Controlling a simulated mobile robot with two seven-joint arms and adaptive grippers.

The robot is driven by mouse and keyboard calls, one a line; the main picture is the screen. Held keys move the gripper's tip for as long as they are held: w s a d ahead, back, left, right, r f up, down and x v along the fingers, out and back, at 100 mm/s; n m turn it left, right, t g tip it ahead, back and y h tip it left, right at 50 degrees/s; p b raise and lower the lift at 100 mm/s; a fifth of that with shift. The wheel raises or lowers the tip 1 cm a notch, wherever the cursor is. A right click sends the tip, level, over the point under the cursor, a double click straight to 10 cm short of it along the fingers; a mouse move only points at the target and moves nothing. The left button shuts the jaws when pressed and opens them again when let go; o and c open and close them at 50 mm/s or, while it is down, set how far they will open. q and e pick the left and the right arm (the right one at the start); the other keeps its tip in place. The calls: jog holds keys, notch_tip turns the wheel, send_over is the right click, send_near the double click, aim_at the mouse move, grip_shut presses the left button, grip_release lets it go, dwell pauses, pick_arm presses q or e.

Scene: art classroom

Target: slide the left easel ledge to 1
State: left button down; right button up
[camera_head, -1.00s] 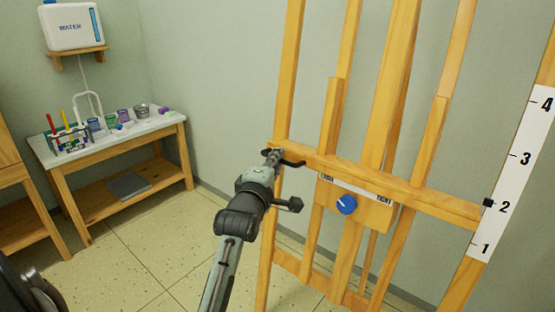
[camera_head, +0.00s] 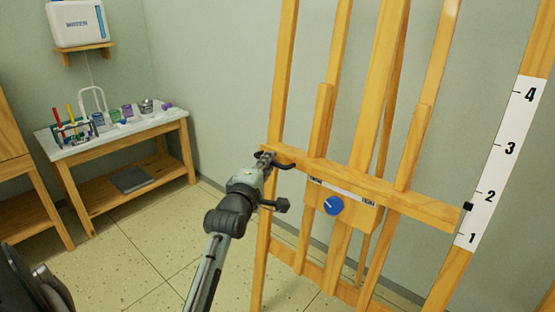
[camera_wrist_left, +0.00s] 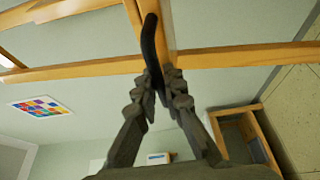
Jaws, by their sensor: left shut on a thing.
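The easel ledge (camera_head: 420,206) is a wooden crossbar on the left easel, sloping down to the right in the head view. A black pointer (camera_head: 467,206) at its right end stands beside the white scale (camera_head: 500,160), between 1 and 2 and nearer 2. My left gripper (camera_head: 265,160) is at the ledge's left end, shut on a dark handle (camera_head: 286,164). In the left wrist view, the black curved handle (camera_wrist_left: 150,45) runs between the closed fingers. A blue knob (camera_head: 333,205) sits on a wooden block below the ledge. My right gripper is out of view.
A side table (camera_head: 165,130) with cups and brushes stands at the left by the wall. A white water box (camera_head: 77,24) rests on a shelf above it. The tiled floor (camera_head: 140,225) between table and easel is clear.

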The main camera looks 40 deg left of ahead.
pick_arm(q)
notch_tip(320, 180, down, 7)
jog(key=s+b, duration=0.1)
jog(key=shift+f, duration=0.15)
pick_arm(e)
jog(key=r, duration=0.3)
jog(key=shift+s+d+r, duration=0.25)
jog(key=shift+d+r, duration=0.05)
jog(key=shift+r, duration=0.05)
pick_arm(q)
jog(key=shift+s, duration=0.15)
jog(key=c, duration=1.6)
grip_release()
jog(key=shift+f, duration=0.1)
jog(key=shift+c, duration=0.2)
jog(key=shift+o, duration=0.2)
jog(key=shift+a, duration=0.1)
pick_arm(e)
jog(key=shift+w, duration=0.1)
pick_arm(q)
jog(key=v, duration=1.2)
